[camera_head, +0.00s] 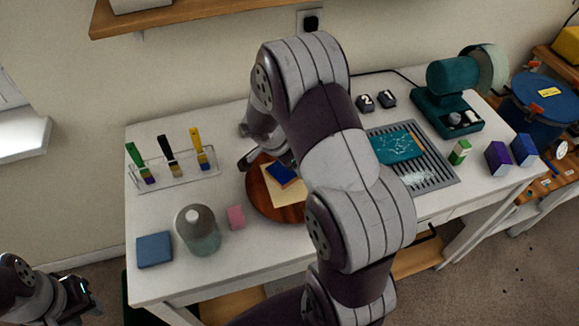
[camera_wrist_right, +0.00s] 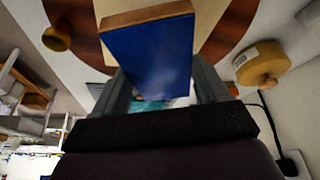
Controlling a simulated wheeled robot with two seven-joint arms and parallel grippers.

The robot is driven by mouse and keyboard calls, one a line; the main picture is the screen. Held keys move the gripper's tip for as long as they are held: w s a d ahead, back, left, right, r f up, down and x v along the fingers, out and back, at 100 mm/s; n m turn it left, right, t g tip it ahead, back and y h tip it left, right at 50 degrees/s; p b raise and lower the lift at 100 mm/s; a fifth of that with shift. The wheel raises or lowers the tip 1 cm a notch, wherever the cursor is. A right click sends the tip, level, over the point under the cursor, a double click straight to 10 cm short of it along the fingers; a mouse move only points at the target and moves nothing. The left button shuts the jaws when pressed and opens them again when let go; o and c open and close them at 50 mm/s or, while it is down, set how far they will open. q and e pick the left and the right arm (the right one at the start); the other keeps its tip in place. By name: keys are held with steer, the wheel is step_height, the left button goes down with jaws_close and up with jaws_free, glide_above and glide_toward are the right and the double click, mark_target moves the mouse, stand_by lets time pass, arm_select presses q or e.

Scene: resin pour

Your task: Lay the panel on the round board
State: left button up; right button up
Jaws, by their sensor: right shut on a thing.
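The round brown board (camera_head: 262,199) lies on the white table, partly hidden by my right arm. A flat pale square piece (camera_head: 290,194) lies on it. My right gripper (camera_wrist_right: 160,88) is shut on a blue slab with a brown wooden edge (camera_wrist_right: 150,50). In the head view the slab (camera_head: 281,174) appears over the pale piece and the board; I cannot tell whether it touches them. The board (camera_wrist_right: 85,35) and pale piece (camera_wrist_right: 215,22) show behind it in the wrist view. My left gripper (camera_head: 84,297) is off the table at lower left; its finger gap is unclear.
A brush rack (camera_head: 185,178), a grey-green jar (camera_head: 197,232), a pink block (camera_head: 236,217) and a blue block (camera_head: 154,249) stand left of the board. A grey slotted rack (camera_head: 440,174) holds a teal patterned piece (camera_head: 396,147). A teal machine (camera_head: 450,85) stands at back right.

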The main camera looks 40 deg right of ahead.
step_height(320, 180, down, 4)
steer(key=shift+s+a+r+p, duration=0.1)
steer(key=shift+s+r+p, duration=0.1)
steer(key=shift+p, duration=0.1)
steer(key=shift+w+f, duration=0.2)
steer(key=shift+f, duration=0.1)
steer(key=shift+f+b, duration=0.15)
steer(key=shift+b, duration=0.2)
steer(key=o, duration=1.1)
steer(key=shift+r+p, duration=0.4)
steer(key=shift+r, duration=0.1)
steer(key=b+v, duration=0.1)
steer(key=v, duration=1)
steer(key=shift+a+f, duration=0.1)
steer(key=shift+a, duration=0.1)
steer(key=s+a+n+y, duration=0.1)
steer(key=s+a+n, duration=0.2)
steer(key=n, duration=0.2)
steer(key=s+a+n+y, duration=0.2)
steer(key=s+a+n, duration=0.2)
steer(key=n, duration=0.2)
steer(key=s+a+r+n+t+y, duration=0.1)
steer(key=s+a+n, duration=0.2)
steer(key=n, duration=0.3)
steer(key=shift+s+a, duration=0.3)
steer(key=shift+a, duration=0.05)
